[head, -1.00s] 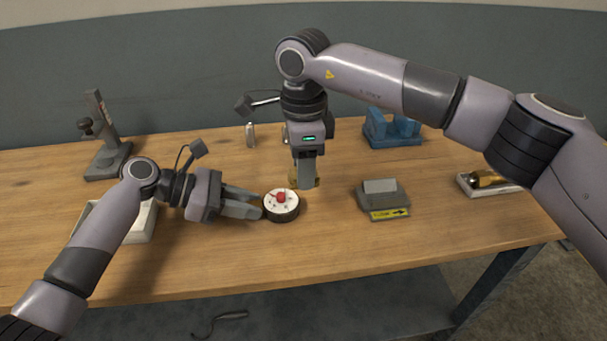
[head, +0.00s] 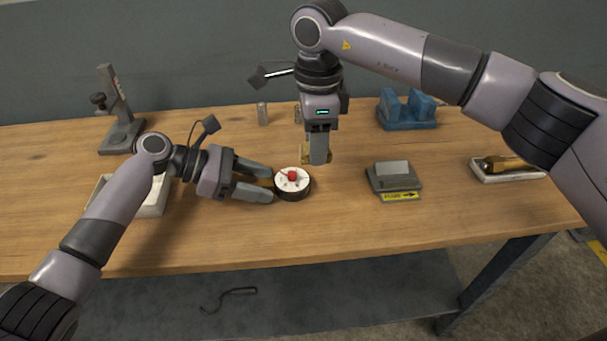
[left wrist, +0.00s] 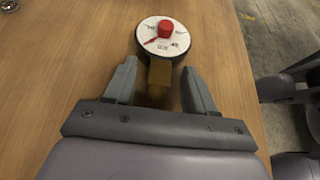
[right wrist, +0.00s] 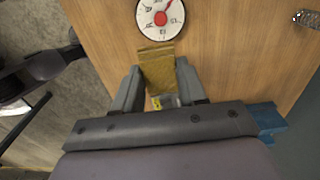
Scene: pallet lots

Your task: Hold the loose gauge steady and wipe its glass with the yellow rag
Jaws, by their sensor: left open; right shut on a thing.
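The gauge (head: 293,181) is a round dark-bodied dial with a white face and a red knob in its middle, lying face up on the bench. It also shows in the left wrist view (left wrist: 163,37) and the right wrist view (right wrist: 160,18). My left gripper (head: 262,182) is open, its fingers pointing at the gauge's left side; in its wrist view the gauge lies just beyond the fingertips. My right gripper (head: 318,160) is shut on the yellow rag (right wrist: 158,68), which hangs just right of and behind the gauge, apart from the glass as far as I can tell.
A grey block with a yellow arrow label (head: 394,181) lies right of the gauge. A blue cradle (head: 406,110) and a small metal cylinder (head: 262,114) stand behind. A grey stand (head: 121,137) and a white tray (head: 154,207) are left. A tray (head: 508,176) holds a brass-coloured tool at right.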

